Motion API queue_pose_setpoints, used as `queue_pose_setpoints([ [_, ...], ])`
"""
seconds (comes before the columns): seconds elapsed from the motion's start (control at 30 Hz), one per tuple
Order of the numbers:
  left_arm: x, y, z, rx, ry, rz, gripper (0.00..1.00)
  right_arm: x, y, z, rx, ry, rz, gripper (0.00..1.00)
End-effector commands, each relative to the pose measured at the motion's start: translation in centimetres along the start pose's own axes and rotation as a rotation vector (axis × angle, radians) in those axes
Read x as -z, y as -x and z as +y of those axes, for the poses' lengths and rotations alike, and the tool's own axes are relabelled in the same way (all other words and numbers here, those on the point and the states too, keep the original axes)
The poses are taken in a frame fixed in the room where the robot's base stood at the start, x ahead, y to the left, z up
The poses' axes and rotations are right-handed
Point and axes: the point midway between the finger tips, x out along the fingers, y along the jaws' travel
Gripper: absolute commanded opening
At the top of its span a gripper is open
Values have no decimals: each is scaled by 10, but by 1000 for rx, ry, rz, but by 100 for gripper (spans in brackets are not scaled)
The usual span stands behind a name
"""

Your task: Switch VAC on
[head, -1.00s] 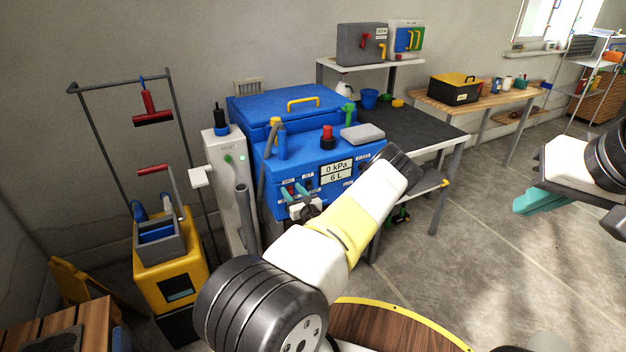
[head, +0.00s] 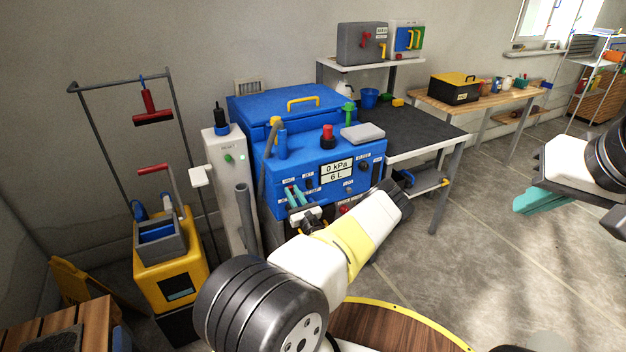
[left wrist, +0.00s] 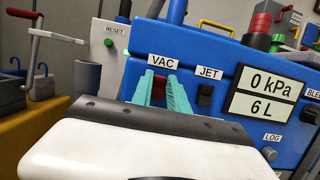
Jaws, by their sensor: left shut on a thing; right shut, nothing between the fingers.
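The blue machine (head: 325,148) has a front panel with a VAC label (left wrist: 163,62) and a JET label (left wrist: 209,73). The VAC switch (left wrist: 159,86) shows as a dark reddish patch below its label, partly hidden between my left gripper's teal fingers. My left gripper (left wrist: 160,79) is shut on the VAC switch; in the head view its fingers point at the left part of the panel. Whether the switch is on cannot be told. The display (left wrist: 266,94) reads 0 kPa and 6 L. My right gripper (head: 530,204) is shut and empty, far right of the machine.
The JET switch (left wrist: 205,97) is close right of my left fingers. A grey post with a green RESET button (head: 228,157) and a grey tube (head: 246,215) stand left of the machine. A yellow bucket unit (head: 170,265) is further left. A dark-topped table (head: 415,128) stands right.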

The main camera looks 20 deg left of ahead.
Motion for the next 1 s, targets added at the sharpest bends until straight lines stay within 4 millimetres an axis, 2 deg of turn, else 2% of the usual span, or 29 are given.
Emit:
queue_pose_setpoints([
  [0.23,6,2,0,2,0,-146,0,0,0,0,0,0,0,0],
  [0.63,5,2,0,1,1,-169,0,0,0,0,0,0,0,0],
  [0.67,5,2,0,1,1,-169,26,0,0,0,0,0,0,0],
  [0.73,5,2,0,1,1,-169,40,0,0,0,0,0,0,0],
  [1.0,6,2,0,0,1,-168,42,0,0,0,0,0,0,0],
])
